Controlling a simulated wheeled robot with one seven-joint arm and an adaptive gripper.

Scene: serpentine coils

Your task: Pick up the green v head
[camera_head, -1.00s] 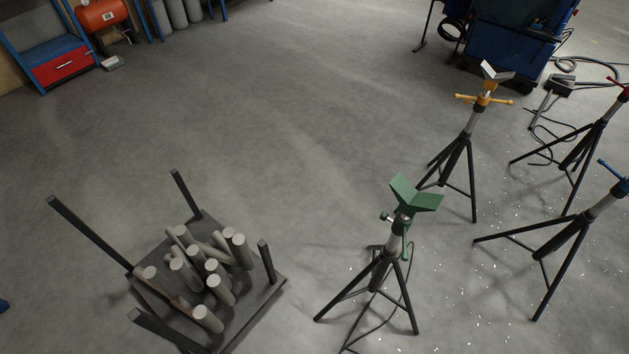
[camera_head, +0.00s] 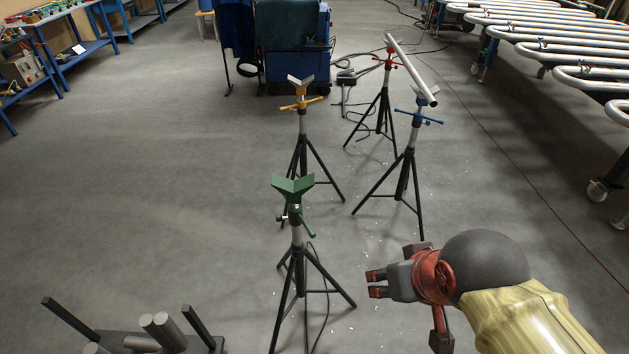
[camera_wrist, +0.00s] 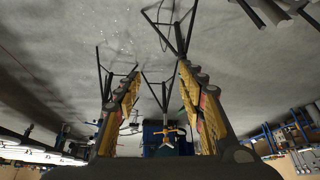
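The green v head (camera_head: 293,189) sits upright on top of a black tripod stand (camera_head: 298,262) in the middle of the head view. My gripper (camera_head: 374,284) is to the right of that stand and lower in the picture, apart from it, with its fingers pointing left. In the wrist view my gripper (camera_wrist: 160,100) has its two fingers wide apart with nothing held between them.
A yellow stand (camera_head: 301,103), a red stand (camera_head: 387,67) and a blue stand (camera_head: 415,120) stand behind; a pipe (camera_head: 412,70) rests across the last two. A rack with cylinders (camera_head: 150,340) is at bottom left. Coiled pipes (camera_head: 550,45) line the right. Floor at left is clear.

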